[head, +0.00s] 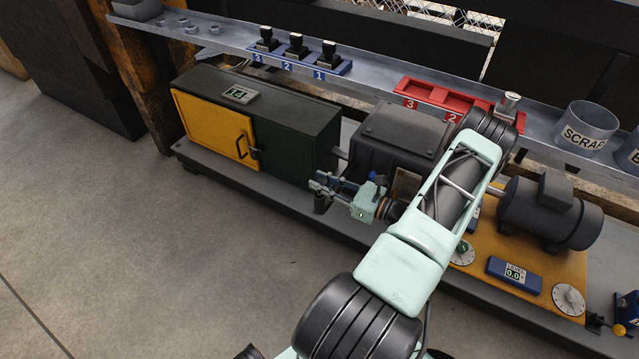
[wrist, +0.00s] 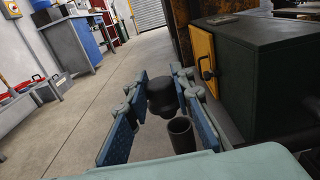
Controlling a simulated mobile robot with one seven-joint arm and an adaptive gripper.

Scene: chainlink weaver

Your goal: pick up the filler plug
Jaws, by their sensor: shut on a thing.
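My gripper (wrist: 160,88) is shut on the filler plug (wrist: 161,98), a black round plug with a wider dark head, held between the blue-padded fingertips. A dark upright filler neck (wrist: 181,135) stands nearer in the wrist view, by the right finger. Its round top looks open, and the plug appears apart from it. In the head view my gripper (head: 325,182) is just in front of the grey gearbox housing (head: 405,133), above a short dark pipe (head: 321,204). The plug is too small and covered to make out there.
A green cabinet with a yellow door (head: 217,130) stands left of the gripper. A motor (head: 549,212) is at right. A shelf behind holds a blue rack (head: 300,66), a red rack (head: 440,98) and a SCRAP bin (head: 587,126). The floor in front is clear.

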